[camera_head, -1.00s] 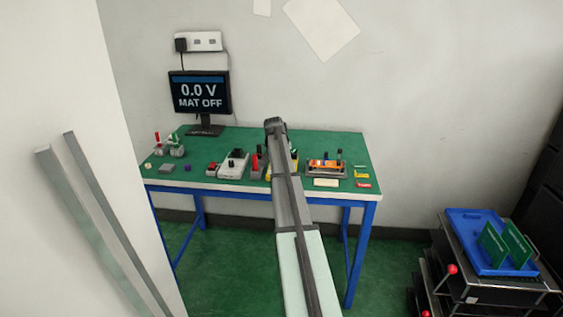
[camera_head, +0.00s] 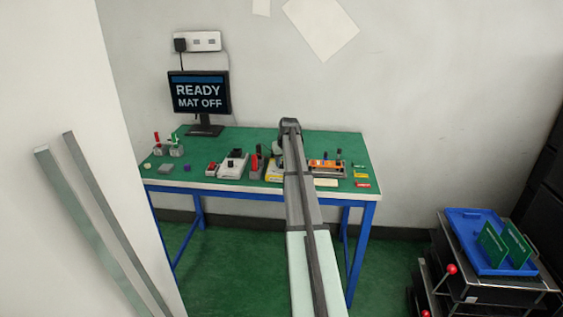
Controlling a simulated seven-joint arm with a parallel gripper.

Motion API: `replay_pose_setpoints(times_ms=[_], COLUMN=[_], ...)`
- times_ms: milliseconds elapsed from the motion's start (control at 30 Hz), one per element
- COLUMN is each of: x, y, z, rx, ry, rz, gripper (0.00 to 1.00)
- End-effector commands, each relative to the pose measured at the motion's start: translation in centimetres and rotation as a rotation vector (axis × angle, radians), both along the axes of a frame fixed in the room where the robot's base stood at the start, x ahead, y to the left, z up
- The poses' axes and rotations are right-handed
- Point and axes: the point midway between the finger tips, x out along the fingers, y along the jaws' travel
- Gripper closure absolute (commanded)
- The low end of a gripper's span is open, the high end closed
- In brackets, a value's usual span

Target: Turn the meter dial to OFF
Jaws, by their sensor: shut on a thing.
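The yellow meter (camera_head: 273,173) lies near the front middle of the green bench, partly covered by my arm. Its dial and pointer are hidden, so I cannot read the setting. My gripper (camera_head: 279,148) is over the meter, mostly hidden by my arm. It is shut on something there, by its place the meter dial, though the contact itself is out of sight. The monitor (camera_head: 200,96) at the back left reads "READY" and "MAT OFF".
Left of the meter stand a dark lever fixture with a red part (camera_head: 256,163), a white switch box (camera_head: 233,166) and a red button box (camera_head: 212,169). An orange-topped fixture (camera_head: 326,166) is close on the right. The bench's right rear is clear.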

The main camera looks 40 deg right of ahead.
Motion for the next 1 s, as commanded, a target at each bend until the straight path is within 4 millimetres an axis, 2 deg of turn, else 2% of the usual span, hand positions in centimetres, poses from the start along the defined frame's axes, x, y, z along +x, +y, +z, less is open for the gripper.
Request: replay_pose_setpoints(times_ms=[600,1000], x=[0.12,0.11], y=[-0.45,-0.46], z=[0.03,0.01], rx=[0.0,0.0], ry=[-0.001,0.001], rz=[0.571,0.806], gripper=[1.0,1.0])
